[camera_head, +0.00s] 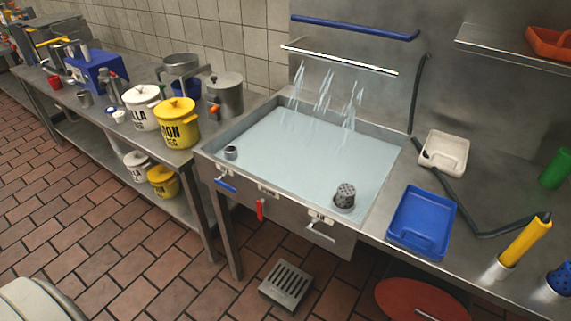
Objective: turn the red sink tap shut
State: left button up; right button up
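The sink (385,185) is a metal basin full of pale blue water (300,150). Several streams of water (325,92) fall into it at the back. The red tap handle (261,210) is on the sink's front panel, near the middle, and hangs straight down. A blue handle (226,184) is to its left and a silver lever (320,232) to its right; both lie slanted. Neither of my grippers shows in the head view.
A yellow tub (178,125) and white tub (143,113) stand on the counter left of the sink. A blue tray (421,222) and white tray (444,152) lie right of it. A floor drain (286,283) and red round thing (420,300) are low in front.

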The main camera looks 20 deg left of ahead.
aim_at(259, 202)
jog(key=u, duration=1)
